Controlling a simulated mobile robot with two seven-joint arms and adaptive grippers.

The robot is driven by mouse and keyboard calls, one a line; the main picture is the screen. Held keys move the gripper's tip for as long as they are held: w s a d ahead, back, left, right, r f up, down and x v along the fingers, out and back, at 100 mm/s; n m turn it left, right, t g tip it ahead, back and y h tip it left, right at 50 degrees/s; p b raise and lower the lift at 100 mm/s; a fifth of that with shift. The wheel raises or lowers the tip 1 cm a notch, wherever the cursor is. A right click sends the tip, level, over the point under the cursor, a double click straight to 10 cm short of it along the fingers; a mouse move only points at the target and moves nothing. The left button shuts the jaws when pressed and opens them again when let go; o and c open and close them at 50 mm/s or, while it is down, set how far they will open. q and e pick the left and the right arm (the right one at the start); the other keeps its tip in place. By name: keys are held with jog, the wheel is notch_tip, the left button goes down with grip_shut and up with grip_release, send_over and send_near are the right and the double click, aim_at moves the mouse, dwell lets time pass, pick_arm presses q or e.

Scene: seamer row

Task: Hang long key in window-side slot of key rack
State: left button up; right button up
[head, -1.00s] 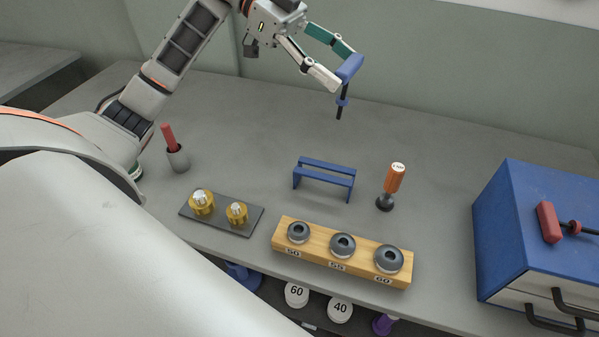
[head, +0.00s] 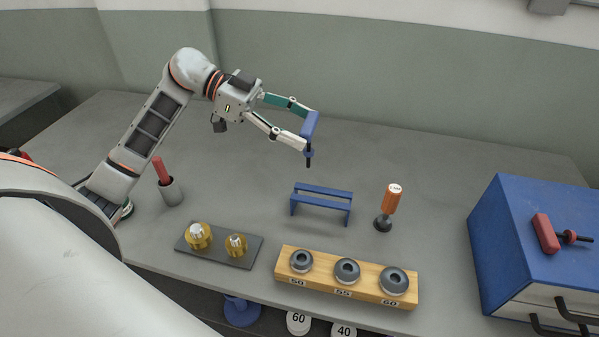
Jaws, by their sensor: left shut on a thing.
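My left gripper (head: 306,132) is shut on a key with a blue handle (head: 312,124) and a dark shaft. It holds the key in the air with the shaft pointing down. A small blue rack (head: 322,203) with two parallel bars on end legs stands on the grey bench. In the picture the key is above and slightly left of the rack's middle, apart from it. The rack's individual slots cannot be made out. My right gripper is not in view.
An orange-handled tool (head: 392,199) stands right of the rack. A wooden block with rings (head: 340,291) and a dark plate with brass parts (head: 215,252) are in front. A cup with a red handle (head: 172,193) stands left. A blue cabinet (head: 495,230) bears a red-handled tool (head: 546,233).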

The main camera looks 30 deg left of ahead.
pick_arm(q)
notch_tip(320, 180, down, 13)
jog(key=shift+r+p, duration=0.2)
jog(key=shift+p, duration=0.2)
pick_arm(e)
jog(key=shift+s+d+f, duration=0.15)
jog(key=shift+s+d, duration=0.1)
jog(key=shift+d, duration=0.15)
pick_arm(q)
jog(key=o, duration=1.2)
jog(key=shift+f, duration=0.15)
jog(key=shift+c, duration=0.2)
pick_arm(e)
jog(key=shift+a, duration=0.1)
